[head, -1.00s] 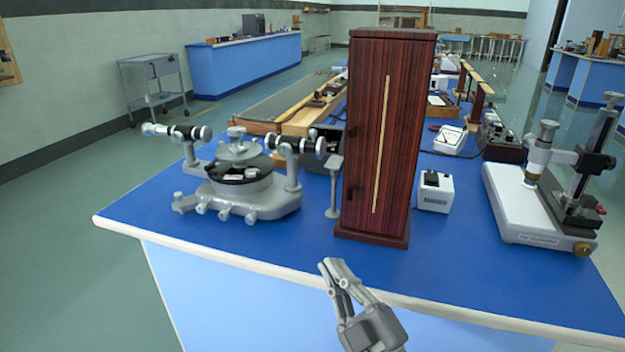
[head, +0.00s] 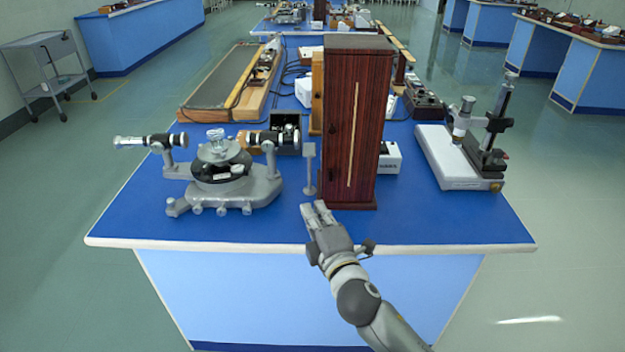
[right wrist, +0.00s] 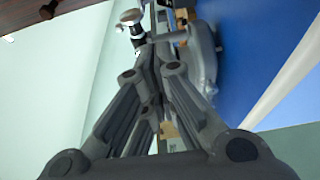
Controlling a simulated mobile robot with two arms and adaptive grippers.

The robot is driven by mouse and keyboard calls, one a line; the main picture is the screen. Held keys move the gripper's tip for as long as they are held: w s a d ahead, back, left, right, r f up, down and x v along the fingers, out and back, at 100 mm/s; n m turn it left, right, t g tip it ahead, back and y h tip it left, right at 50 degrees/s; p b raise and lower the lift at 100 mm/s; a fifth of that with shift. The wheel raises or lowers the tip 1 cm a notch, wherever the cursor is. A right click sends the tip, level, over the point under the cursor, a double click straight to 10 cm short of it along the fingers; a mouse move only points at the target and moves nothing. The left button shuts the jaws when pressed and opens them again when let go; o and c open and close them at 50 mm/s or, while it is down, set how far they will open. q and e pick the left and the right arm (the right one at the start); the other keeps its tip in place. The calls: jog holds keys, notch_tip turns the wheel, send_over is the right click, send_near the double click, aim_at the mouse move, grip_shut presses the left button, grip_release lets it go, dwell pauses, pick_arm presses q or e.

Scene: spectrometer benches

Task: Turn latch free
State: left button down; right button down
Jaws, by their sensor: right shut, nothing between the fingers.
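A tall dark red wooden cabinet (head: 368,110) stands upright near the front edge of the bench. Its front has a narrow pale vertical strip (head: 353,135). My right gripper (head: 317,209) is shut and empty, just in front of the cabinet's lower left corner and apart from the fitting. Its closed fingers (right wrist: 152,55) fill the middle of the right wrist view. My left gripper is not in view.
A grey spectrometer (head: 225,185) stands to the left on the blue bench (head: 290,225). A thin grey stand (head: 309,170) is close beside the cabinet's left side. A white box (head: 389,157) is behind its right side. A microscope (head: 462,160) stands at the right.

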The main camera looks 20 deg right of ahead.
aim_at(331, 175)
jog(key=shift+d, duration=0.1)
jog(key=shift+w, duration=0.15)
jog(key=w+d+p, duration=0.1)
jog(key=w+d, duration=0.2)
jog(key=w, duration=0.5)
jog(key=shift+w, duration=0.35)
jog(key=shift+d, duration=0.1)
dwell(0.4)
jog(key=shift+f+n+p, duration=0.1)
jog(key=shift+n+p, duration=0.3)
jog(key=shift+p, duration=0.4)
